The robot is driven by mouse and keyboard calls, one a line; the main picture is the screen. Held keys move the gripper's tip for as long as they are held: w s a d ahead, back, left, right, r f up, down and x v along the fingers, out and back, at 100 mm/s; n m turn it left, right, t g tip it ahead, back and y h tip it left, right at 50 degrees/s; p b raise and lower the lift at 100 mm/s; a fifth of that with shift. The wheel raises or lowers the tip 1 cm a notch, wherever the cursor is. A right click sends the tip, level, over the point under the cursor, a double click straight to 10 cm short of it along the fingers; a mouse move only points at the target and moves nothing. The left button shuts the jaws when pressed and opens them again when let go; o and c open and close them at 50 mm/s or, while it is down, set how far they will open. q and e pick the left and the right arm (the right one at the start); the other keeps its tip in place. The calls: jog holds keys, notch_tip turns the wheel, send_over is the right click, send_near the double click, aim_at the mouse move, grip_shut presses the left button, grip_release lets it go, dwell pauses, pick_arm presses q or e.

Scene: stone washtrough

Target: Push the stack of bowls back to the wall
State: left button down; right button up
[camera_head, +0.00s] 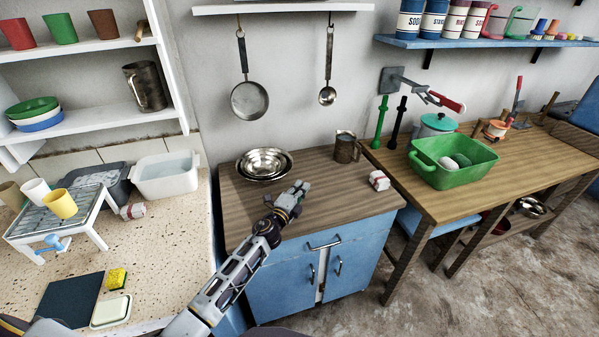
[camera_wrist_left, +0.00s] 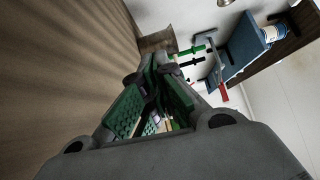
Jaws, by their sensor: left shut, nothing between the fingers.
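The stack of metal bowls (camera_head: 264,163) sits upright at the back left of the wooden top of the blue cabinet (camera_head: 330,203), close to the wall (camera_head: 225,110). My left gripper (camera_head: 300,187) is over the middle of that top, in front of the bowls and to their right, apart from them. Its fingers are shut and empty; they also show in the left wrist view (camera_wrist_left: 160,95). The bowls do not show in the left wrist view. My right gripper is not in view.
A pan (camera_head: 249,100) and a ladle (camera_head: 327,95) hang on the wall above. A white basin (camera_head: 166,175) stands left of the cabinet.

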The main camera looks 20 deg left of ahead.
pick_arm(q)
jog(key=shift+w+a+f+n+y, duration=0.15)
jog(key=shift+a+f+n+y, duration=0.1)
jog(key=shift+a+n+y, duration=0.45)
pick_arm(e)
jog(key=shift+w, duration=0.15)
pick_arm(q)
jog(key=shift+a, duration=0.15)
jog(key=shift+w+r, duration=0.1)
jog(key=shift+w, duration=0.05)
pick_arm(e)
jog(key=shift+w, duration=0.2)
